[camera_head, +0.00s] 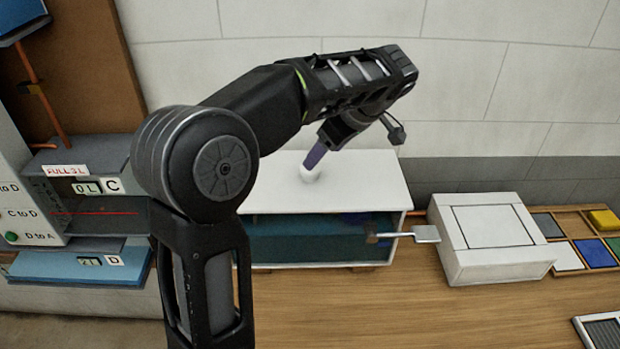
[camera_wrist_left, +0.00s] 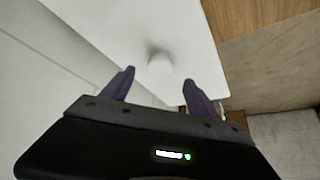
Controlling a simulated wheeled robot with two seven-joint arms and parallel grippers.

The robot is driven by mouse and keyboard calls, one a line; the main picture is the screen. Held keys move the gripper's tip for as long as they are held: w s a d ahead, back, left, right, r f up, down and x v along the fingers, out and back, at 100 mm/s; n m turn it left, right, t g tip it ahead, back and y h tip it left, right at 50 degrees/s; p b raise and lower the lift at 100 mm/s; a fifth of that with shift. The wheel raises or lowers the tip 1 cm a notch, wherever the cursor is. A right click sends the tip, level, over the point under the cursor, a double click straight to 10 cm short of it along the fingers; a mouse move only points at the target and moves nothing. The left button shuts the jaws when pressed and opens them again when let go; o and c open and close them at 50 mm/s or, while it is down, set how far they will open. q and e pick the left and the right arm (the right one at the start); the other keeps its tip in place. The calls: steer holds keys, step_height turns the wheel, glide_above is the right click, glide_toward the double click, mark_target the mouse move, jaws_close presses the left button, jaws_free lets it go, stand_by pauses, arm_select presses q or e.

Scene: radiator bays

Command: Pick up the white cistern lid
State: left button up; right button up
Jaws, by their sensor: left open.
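The white cistern lid (camera_head: 355,183) lies flat on top of the cistern (camera_head: 320,240), which has a dark teal see-through front. A small white round knob (camera_head: 309,175) stands up from the lid. My left gripper (camera_head: 312,168) points down at the knob from above. In the left wrist view the knob (camera_wrist_left: 159,65) shows just beyond and between the two open purple fingertips (camera_wrist_left: 155,78), with the white lid (camera_wrist_left: 120,30) under it. I cannot tell from these views whether the fingers reach around the knob. My right gripper is not in view.
A lever (camera_head: 410,235) sticks out from the cistern's right side. A white box (camera_head: 490,236) stands right of it, beside a tray (camera_head: 567,224) of coloured tiles. A grey panel with labelled tanks (camera_head: 85,195) stands at the left. The wall is close behind.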

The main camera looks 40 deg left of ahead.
mark_target(311, 174)
arm_select(q)
steer(key=shift+x, duration=0.85)
steer(key=shift+a, duration=0.1)
steer(key=shift+a+f+b, duration=0.2)
steer(key=shift+f+b, duration=0.25)
steer(key=shift+b, duration=0.3)
steer(key=b+x, duration=0.2)
steer(key=x, duration=0.1)
steer(key=shift+a+f+b, duration=0.15)
steer(key=shift+a+b, duration=0.1)
steer(key=shift+b, duration=0.05)
steer(key=shift+a+f, duration=0.2)
steer(key=shift+f, duration=0.05)
